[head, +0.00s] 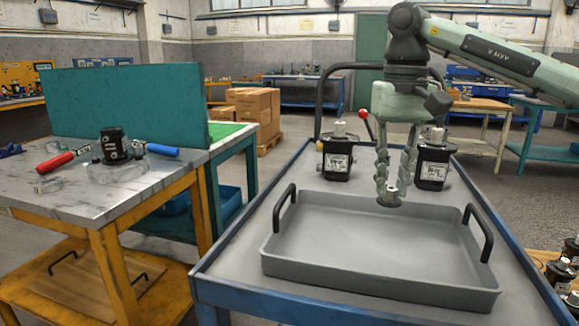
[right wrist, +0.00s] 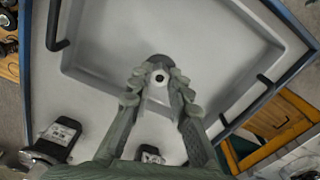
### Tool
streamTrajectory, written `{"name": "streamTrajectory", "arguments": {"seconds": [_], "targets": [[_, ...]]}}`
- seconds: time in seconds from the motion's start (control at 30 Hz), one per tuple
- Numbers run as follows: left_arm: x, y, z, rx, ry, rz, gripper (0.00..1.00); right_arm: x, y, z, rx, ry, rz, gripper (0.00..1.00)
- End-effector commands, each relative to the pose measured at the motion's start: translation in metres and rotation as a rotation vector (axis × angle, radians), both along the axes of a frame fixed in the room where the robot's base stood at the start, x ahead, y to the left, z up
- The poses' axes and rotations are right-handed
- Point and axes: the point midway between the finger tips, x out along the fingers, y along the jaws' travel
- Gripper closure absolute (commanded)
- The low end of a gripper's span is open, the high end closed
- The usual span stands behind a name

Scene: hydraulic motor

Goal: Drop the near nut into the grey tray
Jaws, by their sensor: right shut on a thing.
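My right gripper (head: 390,190) is shut on a small pale nut (head: 392,192), holding it at its fingertips. In the right wrist view the nut (right wrist: 158,77) shows as a light ring with a dark hole between the fingertips (right wrist: 158,82). A dark round shape lies just beneath it; I cannot tell whether it is part of the nut. The grey tray (head: 340,272) is on the blue-edged cart, with a black handle at each end. Its visible floor is empty. The nut appears over the tray's far part; its height is hard to tell. My left gripper is out of view.
Two black motors (head: 337,158) (head: 432,165) stand on the cart (head: 238,250) behind the tray. A marble-topped table (head: 95,205) on the left bears a black part (head: 113,146), a red-handled tool (head: 55,163) and clear small pieces. More motors sit at the lower right.

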Motion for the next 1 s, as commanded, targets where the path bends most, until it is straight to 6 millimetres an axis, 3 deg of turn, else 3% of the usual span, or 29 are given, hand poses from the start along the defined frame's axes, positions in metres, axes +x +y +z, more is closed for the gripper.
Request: {"name": "streamTrajectory", "arguments": {"seconds": [0.37,0.4,0.57,0.87,1.0], "targets": [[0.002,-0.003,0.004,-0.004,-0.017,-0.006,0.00,0.000,0.000,-0.001,0.000,-0.001,0.000,1.00],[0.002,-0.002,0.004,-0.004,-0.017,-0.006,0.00,0.000,0.000,-0.001,0.000,0.000,0.000,0.79],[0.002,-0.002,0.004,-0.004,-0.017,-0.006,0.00,0.000,0.000,-0.001,0.000,0.000,0.000,0.59],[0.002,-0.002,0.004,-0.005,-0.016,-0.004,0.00,0.000,0.000,-0.001,0.000,0.000,0.000,0.58],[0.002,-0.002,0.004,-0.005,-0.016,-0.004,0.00,0.000,0.001,0.011,0.000,-0.002,0.001,0.58]]}}
